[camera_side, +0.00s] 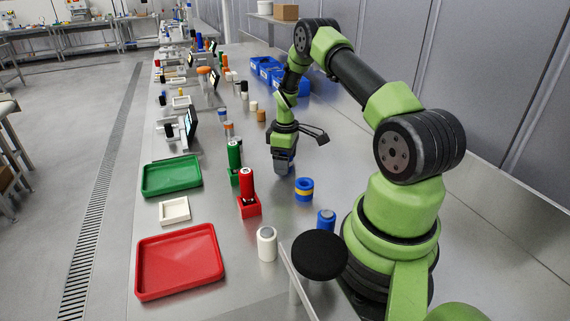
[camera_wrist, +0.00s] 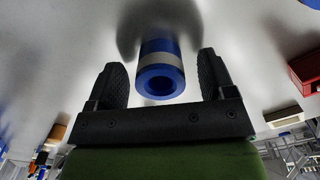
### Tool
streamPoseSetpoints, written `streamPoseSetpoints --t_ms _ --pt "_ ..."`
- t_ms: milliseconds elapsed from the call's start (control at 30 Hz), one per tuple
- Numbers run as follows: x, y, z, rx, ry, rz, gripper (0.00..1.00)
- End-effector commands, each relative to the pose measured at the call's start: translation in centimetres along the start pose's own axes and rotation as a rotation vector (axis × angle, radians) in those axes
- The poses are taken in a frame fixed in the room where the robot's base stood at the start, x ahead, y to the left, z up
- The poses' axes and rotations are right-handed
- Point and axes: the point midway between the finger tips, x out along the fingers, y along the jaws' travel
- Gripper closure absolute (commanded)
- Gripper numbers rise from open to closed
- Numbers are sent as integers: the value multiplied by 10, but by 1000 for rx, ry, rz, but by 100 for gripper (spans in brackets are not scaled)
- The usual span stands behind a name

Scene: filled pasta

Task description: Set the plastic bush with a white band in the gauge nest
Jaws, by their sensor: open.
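The blue plastic bush with a white band (camera_wrist: 160,70) is in the middle of the wrist view, its hollow end facing the camera. My gripper (camera_wrist: 162,82) is open, with one finger on each side of the bush and a visible gap at both sides. In the side view my gripper (camera_side: 284,165) points down low over the bench, and it largely hides the bush there. A small white square holder (camera_side: 174,210) lies between the green and red trays; it looks empty and may be the gauge nest.
A blue bush with a yellow band (camera_side: 304,190) stands close to my gripper. Red (camera_side: 248,207) and green (camera_side: 234,178) holders carry upright cylinders. A white cylinder (camera_side: 267,244) and a blue one (camera_side: 326,220) stand nearer. Red (camera_side: 148,268) and green (camera_side: 171,176) trays lie left.

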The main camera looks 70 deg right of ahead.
Motion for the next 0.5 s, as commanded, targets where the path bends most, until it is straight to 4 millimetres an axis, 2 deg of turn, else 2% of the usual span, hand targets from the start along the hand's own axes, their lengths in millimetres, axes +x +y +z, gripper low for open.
streamPoseSetpoints --t_ms 133,367,500 --pt "0 0 0 0 0 0 24" --pt "-1 0 0 0 0 0 77" --pt "-1 0 0 0 0 0 83"
